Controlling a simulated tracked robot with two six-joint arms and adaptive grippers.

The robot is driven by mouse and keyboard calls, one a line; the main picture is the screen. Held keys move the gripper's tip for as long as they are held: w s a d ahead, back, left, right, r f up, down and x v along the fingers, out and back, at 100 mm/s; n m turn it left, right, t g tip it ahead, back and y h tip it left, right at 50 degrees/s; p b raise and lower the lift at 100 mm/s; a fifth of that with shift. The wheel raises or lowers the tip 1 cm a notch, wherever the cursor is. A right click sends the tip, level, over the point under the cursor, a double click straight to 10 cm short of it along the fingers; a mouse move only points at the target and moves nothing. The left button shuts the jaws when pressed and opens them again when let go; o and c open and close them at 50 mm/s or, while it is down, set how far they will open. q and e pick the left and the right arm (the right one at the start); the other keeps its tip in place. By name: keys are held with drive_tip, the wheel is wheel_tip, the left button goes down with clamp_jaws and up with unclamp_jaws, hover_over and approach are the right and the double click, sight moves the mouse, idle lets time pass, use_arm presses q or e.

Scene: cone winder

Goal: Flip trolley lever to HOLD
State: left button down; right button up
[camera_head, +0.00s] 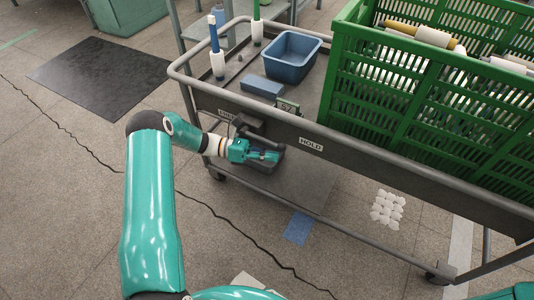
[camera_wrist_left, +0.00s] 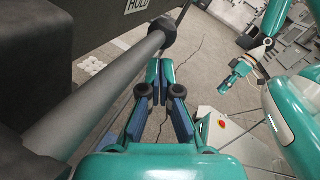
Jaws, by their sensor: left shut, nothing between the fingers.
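The trolley (camera_head: 400,181) has a grey side rail with a FREE label (camera_head: 227,114) at the left and a HOLD label (camera_head: 311,145) further right. In the left wrist view, a grey lever (camera_wrist_left: 105,95) with a dark round knob runs up from the lower left, and its knob end is near the HOLD label (camera_wrist_left: 137,5). In the head view the lever is small and partly hidden near my left gripper (camera_head: 272,156). That gripper (camera_wrist_left: 160,66) is shut and empty, beside the lever and apart from it. My right gripper (camera_wrist_left: 229,84) shows small in the left wrist view; its jaws are unclear.
On the trolley are a blue bin (camera_head: 291,60), a blue block (camera_head: 261,87) and a green crate (camera_head: 343,75) holding several cones or tubes. A dark mat (camera_head: 100,72) lies on the floor. The floor left of the trolley is open.

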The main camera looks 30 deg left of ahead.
use_arm(q)
drive_tip(key=s+a+f+b, duration=0.1)
drive_tip(key=s+a+f, duration=0.4)
drive_tip(key=a+f, duration=0.3)
drive_tip(key=shift+s+a+f+b, duration=0.2)
drive_tip(key=shift+a+f+b, duration=0.05)
drive_tip(key=shift+a+b, duration=0.15)
drive_tip(key=shift+d, duration=0.1)
drive_tip(key=s+d+f+m+g+y, duration=0.4)
drive_tip(key=d+f+m, duration=0.15)
drive_tip(key=d, duration=0.35)
drive_tip(key=s+d+f+m+g+y, duration=0.35)
drive_tip(key=s+d+f+m, duration=0.2)
drive_tip(key=d, duration=0.35)
drive_tip(key=s+d+r+m+t+y, duration=0.2)
drive_tip(key=s+d+m+y, duration=0.45)
drive_tip(key=m, duration=0.75)
wheel_tip(320, 180, up, 32)
drive_tip(key=d+h+p, duration=0.1)
drive_tip(key=p, duration=3.1)
drive_tip(key=shift+s+d+h, duration=0.2)
drive_tip(key=shift+s+h, duration=0.1)
drive_tip(key=shift+s, duration=0.15)
